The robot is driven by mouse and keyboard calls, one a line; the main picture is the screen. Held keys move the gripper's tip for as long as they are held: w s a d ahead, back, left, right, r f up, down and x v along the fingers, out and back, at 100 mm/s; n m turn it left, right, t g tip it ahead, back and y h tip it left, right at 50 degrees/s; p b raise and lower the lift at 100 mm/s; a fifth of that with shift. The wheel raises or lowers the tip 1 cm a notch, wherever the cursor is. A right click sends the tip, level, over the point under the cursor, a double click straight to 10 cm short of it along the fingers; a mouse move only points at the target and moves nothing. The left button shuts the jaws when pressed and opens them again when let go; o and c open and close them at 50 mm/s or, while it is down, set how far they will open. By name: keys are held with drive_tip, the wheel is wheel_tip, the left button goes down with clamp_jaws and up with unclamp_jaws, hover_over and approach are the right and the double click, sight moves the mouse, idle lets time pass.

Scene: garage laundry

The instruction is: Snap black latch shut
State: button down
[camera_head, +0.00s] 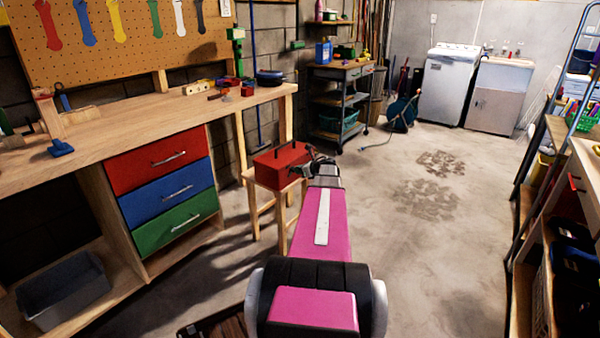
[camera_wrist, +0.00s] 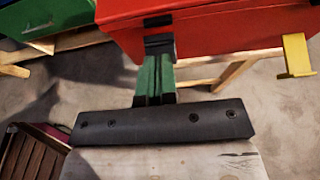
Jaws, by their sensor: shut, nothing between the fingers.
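A red toolbox (camera_head: 282,166) with a dark handle sits on a small wooden stool. Its red front fills the top of the wrist view (camera_wrist: 225,32). A black latch (camera_wrist: 158,21) is on that front, near the lid seam. My gripper (camera_wrist: 160,48) is shut and empty, its green fingers together with their dark tips right at the latch. I cannot tell whether the tips touch it. The tips hide the latch's lower part. In the head view my gripper (camera_head: 312,166) is at the toolbox's right side. A yellow latch (camera_wrist: 296,56) sticks out at the toolbox's right.
The wooden stool (camera_head: 283,212) stands beside a workbench (camera_head: 100,140) with red, blue and green drawers. A green drawer (camera_wrist: 40,18) shows at the wrist view's upper left. Open concrete floor (camera_head: 430,240) lies to the right, with shelves along the far right.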

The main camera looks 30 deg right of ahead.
drive_tip(key=shift+w+r, duration=0.2)
drive_tip(key=shift+w+a+r, duration=0.25)
drive_tip(key=shift+w+r, duration=0.25)
drive_tip(key=shift+w, duration=0.05)
drive_tip(key=shift+w+r, duration=0.1)
idle(0.6)
drive_tip(key=shift+a+r, duration=0.1)
drive_tip(key=shift+r, duration=0.65)
